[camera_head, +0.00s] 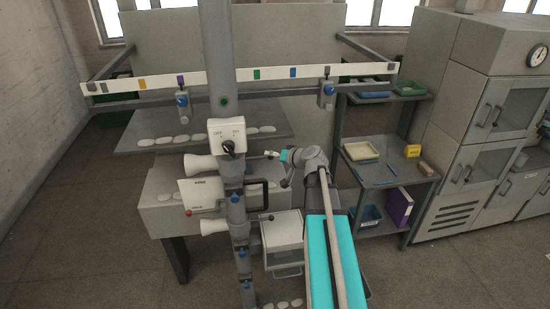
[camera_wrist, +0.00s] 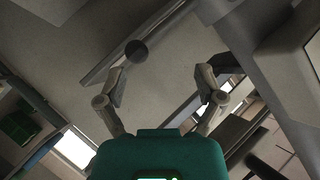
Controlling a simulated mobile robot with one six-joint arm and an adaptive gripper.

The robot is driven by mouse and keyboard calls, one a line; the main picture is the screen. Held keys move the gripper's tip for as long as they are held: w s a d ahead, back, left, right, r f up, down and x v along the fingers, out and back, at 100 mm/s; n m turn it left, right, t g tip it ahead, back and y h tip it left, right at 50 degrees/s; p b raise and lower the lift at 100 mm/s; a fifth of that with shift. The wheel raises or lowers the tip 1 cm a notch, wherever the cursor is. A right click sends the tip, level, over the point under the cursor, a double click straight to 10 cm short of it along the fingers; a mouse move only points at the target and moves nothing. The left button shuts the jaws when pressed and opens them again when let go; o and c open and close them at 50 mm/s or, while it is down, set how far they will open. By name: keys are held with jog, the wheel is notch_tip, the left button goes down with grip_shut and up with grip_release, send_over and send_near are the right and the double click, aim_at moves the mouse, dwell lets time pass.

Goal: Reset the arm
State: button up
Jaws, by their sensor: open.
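My gripper (camera_wrist: 163,78) is open in the wrist view, its two fingers spread apart with nothing between them. In the head view my gripper (camera_head: 270,154) is small, at the end of my bent arm, just right of the grey post (camera_head: 220,75) of the winder. It points left toward the post; I cannot tell whether it touches anything. A white box with a black knob (camera_head: 228,146) is on the post beside it. Past the fingers the wrist view shows a pale panel, a bar and a dark round knob (camera_wrist: 136,51).
A rail with coloured tags (camera_head: 210,82) crosses above. A black handle (camera_head: 262,190) and a white open box (camera_head: 283,232) are below my gripper. A shelf rack (camera_head: 385,178) with trays stands right of my arm, then grey cabinets (camera_head: 490,120). Floor at front right is clear.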

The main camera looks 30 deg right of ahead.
jog(key=s+a+f+n+g+h+b, duration=0.2)
jog(key=s+a+f+g+b, duration=0.4)
jog(key=a+f, duration=0.6)
jog(key=s+a+f+n+g+h+b, duration=0.1)
jog(key=s+a+f+n+g+b, duration=0.2)
jog(key=s+a+f+g+b, duration=0.3)
jog(key=s+a+f+b, duration=0.4)
jog(key=s+a+f, duration=0.2)
jog(key=f, duration=0.3)
jog(key=shift+s+a+g+h, duration=0.15)
jog(key=shift+a+g+h, duration=0.15)
jog(key=shift+a+h, duration=0.1)
